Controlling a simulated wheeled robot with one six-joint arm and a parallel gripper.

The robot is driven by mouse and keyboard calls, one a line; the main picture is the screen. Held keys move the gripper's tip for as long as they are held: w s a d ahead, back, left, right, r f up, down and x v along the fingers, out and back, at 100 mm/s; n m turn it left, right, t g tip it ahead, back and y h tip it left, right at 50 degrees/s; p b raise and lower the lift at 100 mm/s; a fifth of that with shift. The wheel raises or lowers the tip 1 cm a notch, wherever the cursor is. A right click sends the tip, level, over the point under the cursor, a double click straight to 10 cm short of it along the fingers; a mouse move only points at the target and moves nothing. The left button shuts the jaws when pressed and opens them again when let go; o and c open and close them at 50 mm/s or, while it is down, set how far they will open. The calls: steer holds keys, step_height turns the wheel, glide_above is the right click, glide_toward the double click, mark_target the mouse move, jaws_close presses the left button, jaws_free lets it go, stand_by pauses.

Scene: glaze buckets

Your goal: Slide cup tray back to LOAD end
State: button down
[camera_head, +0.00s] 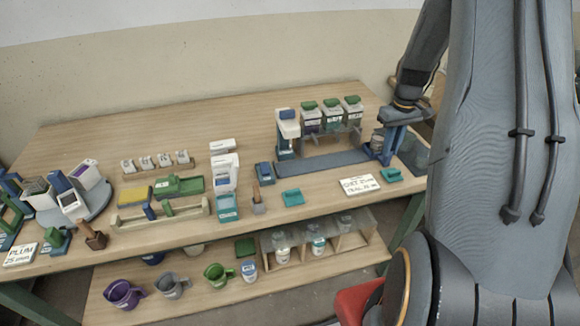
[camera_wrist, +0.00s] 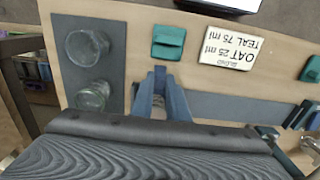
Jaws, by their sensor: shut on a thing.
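My gripper (camera_head: 386,152) is low at the right end of a long blue-grey rail (camera_head: 330,162) on the table. In the wrist view, its blue-grey fingers (camera_wrist: 162,95) are closed on a small part between them. I take this part to be the cup tray's; the tray's body is mostly hidden by my fingers and wrist. The rail also shows in the wrist view (camera_wrist: 235,108), running right from the fingers. Two clear glass cups (camera_wrist: 87,46) (camera_wrist: 92,95) stand on a dark mat (camera_wrist: 118,30) to the left of the fingers. The mat also shows in the head view (camera_head: 414,157).
A dispenser (camera_head: 287,132) stands at the rail's left end. Three green-lidded containers (camera_head: 331,112) are behind the rail. A white card (camera_head: 359,186) and teal blocks (camera_head: 292,198) (camera_head: 391,175) lie in front. Mugs (camera_head: 123,294) stand on the lower shelf. The table's back left is clear.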

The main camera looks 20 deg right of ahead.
steer(key=c, duration=1.8)
jaws_free()
steer(key=shift+r+p, duration=2.2)
steer(key=shift+r, duration=1.35)
steer(key=s+a+r+b, duration=0.1)
steer(key=s+a, duration=0.2)
steer(key=a, duration=0.5)
steer(key=s+a+r+t+b, duration=0.1)
steer(key=s+a+r+b, duration=0.15)
steer(key=a, duration=0.65)
steer(key=s+a+r, duration=0.1)
steer(key=s+a, duration=0.3)
steer(key=a, duration=0.4)
steer(key=s+a+b, duration=0.1)
steer(key=s+a, duration=0.5)
steer(key=s, duration=0.1)
steer(key=shift+s+a+f, duration=0.25)
steer(key=shift+s+f, duration=0.1)
steer(key=shift+s, duration=0.05)
